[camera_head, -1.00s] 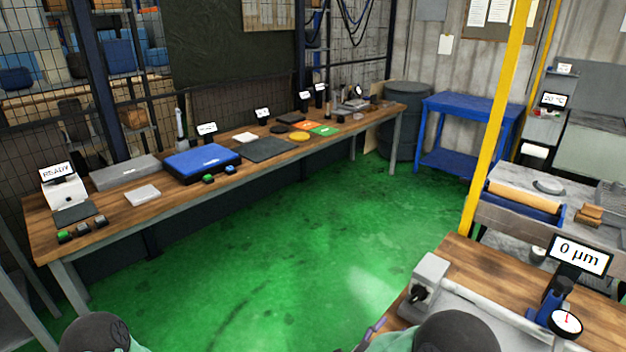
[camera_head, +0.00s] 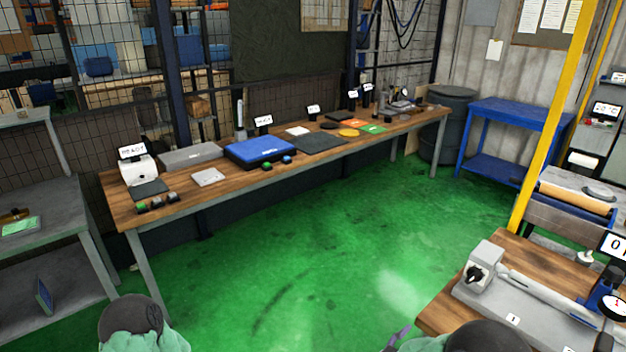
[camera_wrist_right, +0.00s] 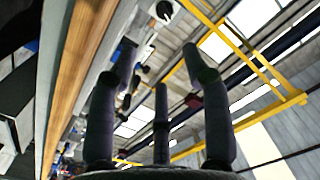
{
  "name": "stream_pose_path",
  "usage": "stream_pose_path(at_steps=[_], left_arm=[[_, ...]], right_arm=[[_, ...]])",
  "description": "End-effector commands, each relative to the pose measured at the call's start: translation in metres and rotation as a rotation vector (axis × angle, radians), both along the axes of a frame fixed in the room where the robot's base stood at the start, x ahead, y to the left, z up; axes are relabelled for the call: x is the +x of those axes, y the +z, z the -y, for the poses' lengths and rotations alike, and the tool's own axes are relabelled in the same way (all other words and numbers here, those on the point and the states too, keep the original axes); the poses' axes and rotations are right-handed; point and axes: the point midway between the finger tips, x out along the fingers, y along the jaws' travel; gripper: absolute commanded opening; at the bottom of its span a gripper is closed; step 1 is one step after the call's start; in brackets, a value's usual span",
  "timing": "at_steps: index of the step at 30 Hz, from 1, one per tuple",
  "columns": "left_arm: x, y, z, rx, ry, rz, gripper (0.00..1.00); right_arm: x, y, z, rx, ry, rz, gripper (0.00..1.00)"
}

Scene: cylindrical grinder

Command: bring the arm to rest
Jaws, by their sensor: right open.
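My right gripper (camera_wrist_right: 160,85) shows in the right wrist view with its dark fingers spread apart and nothing between them. The fingers point up into the picture, with the hall ceiling behind them. My left arm (camera_head: 130,322) shows at the bottom left as a similar joint. My left gripper is out of view.
A long wooden workbench (camera_head: 217,202) holds a blue case (camera_head: 260,151) and several tools. A wooden table (camera_head: 440,312) with a grey measuring bench stands close at right. A grey shelf table (camera_head: 50,257) is at left. Green floor (camera_head: 320,250) is clear between.

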Motion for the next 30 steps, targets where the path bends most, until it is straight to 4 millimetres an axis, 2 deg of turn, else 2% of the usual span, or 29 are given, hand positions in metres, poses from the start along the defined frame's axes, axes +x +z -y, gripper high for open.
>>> stream_pose_path(at_steps=[5, 11, 14, 17, 18, 20, 23, 24, 27, 30], left_arm=[[0.001, 0.0, 0.0, 0.0, -0.002, 0.002, 0.4], [0.0, 0.001, 0.0, 0.0, -0.001, 0.0, 0.4], [0.0, 0.001, 0.0, 0.0, -0.001, 0.0, 0.4], [0.0, 0.001, 0.0, 0.0, -0.001, 0.001, 0.4], [0.0, 0.002, 0.0, 0.0, -0.001, 0.0, 0.4], [0.0, 0.002, 0.0, 0.0, -0.001, 0.0, 0.4], [0.0, 0.003, 0.0, 0.0, -0.001, 0.0, 0.4], [0.0, 0.003, 0.0, 0.0, -0.001, 0.0, 0.4], [0.0, 0.003, 0.0, 0.0, -0.001, 0.0, 0.4], [0.0, 0.004, 0.0, 0.0, -0.001, 0.0, 0.4]], right_arm=[[0.012, -0.025, -0.004, 0.046, 0.071, -0.076, 0.49], [0.025, -0.065, -0.014, 0.119, 0.182, -0.197, 0.49], [0.028, -0.092, -0.023, 0.168, 0.255, -0.281, 0.49], [0.027, -0.127, -0.035, 0.231, 0.346, -0.392, 0.49], [0.025, -0.143, -0.041, 0.264, 0.391, -0.449, 0.49], [0.016, -0.172, -0.053, 0.318, 0.467, -0.549, 0.49], [-0.011, -0.218, -0.076, 0.42, 0.603, -0.731, 0.49], [-0.026, -0.234, -0.085, 0.46, 0.657, -0.806, 0.49], [-0.069, -0.267, -0.106, 0.558, 0.786, -0.985, 0.49], [-0.112, -0.286, -0.121, 0.638, 0.898, -1.137, 0.49]])
